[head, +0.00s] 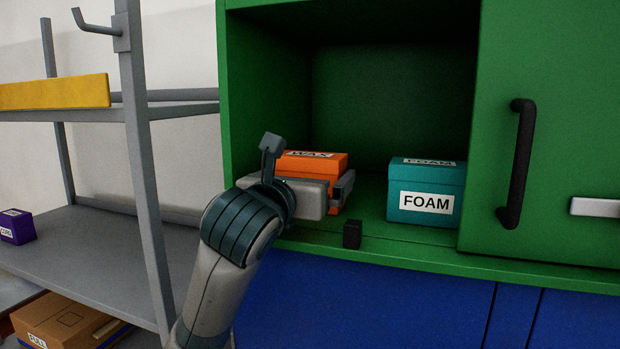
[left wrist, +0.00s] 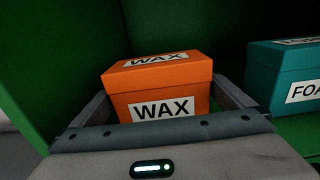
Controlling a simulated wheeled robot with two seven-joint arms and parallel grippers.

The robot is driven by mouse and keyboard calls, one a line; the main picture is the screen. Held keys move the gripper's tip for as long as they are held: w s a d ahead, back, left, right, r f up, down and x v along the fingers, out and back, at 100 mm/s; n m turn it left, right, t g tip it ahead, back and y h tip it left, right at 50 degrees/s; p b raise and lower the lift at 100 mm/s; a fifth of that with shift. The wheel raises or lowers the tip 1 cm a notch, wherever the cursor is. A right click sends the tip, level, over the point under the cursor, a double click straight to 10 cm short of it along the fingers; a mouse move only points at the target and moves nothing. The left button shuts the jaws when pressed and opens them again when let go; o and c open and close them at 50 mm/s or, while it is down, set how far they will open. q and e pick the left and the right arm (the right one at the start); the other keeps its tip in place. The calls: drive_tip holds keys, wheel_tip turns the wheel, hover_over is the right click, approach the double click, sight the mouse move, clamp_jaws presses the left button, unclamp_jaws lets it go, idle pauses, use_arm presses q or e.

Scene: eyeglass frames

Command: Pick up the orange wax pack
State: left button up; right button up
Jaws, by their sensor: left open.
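The orange wax pack (head: 327,163) is a box with a white WAX label, standing upright on the floor of the green cabinet. My left gripper (head: 338,196) is in front of it and partly covers it in the head view. In the left wrist view the wax pack (left wrist: 158,88) sits between the two open fingers, one at each side. The left gripper (left wrist: 165,105) is open; I cannot tell whether either finger touches the box. The lower front of the box is hidden by the gripper body. My right gripper is not in view.
A teal FOAM box (head: 427,190) stands to the right of the wax pack, with a gap between them. The green cabinet's left wall (head: 232,110) is close on the left. A green door (head: 580,120) with a black handle covers the right side. A grey shelf rack (head: 90,250) stands at left.

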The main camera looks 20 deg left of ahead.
use_arm(q)
drive_tip(key=shift+c, duration=0.6)
drive_tip(key=c, duration=0.8)
drive_tip(key=shift+r, duration=0.2)
wheel_tip(320, 180, up, 10)
drive_tip(key=p, duration=1)
drive_tip(key=shift+f, duration=0.15)
